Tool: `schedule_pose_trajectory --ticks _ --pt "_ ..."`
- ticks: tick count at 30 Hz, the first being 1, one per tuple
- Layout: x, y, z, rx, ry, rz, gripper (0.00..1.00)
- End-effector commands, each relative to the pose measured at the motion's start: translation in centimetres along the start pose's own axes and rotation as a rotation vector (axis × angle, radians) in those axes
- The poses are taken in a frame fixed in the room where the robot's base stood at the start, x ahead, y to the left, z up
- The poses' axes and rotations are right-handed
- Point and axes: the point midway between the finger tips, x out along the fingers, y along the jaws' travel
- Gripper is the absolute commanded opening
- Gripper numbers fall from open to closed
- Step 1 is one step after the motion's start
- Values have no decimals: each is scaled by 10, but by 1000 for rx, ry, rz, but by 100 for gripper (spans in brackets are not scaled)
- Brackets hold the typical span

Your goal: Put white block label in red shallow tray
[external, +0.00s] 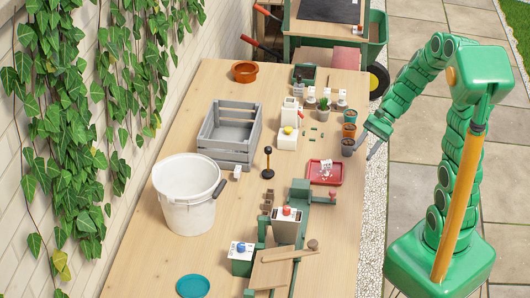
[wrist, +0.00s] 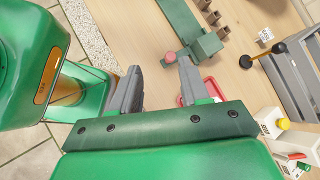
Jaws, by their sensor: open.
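The red shallow tray (external: 316,179) lies on the table right of the middle. A small white block with dark marks (external: 327,166) is in it. Another small white block (external: 237,172) stands on the table by the grey crate's near corner. It also shows in the wrist view (wrist: 265,35), with dark marks on it. I cannot tell which one is the label named. My gripper (external: 372,153) is open and empty, above the table's right edge, to the right of the tray. In the wrist view my gripper (wrist: 157,72) hides most of the red tray (wrist: 207,86).
A grey slatted crate (external: 229,135) and a white bucket (external: 188,197) stand on the left. A black-knobbed post (external: 268,163) rises mid-table. A green fixture (external: 300,190) is near the tray. Several small pots and white-marked items crowd the back right.

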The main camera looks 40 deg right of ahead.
Motion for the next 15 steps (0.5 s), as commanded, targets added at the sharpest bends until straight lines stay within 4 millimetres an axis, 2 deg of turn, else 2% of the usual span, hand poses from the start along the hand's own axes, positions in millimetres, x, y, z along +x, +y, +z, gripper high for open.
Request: schedule_pose_trajectory --ticks 1,6,15 --pt "1 6 11 -51 15 34 46" --pt "0 30 41 -207 59 151 46" --pt "-12 74 79 -468 149 349 46"
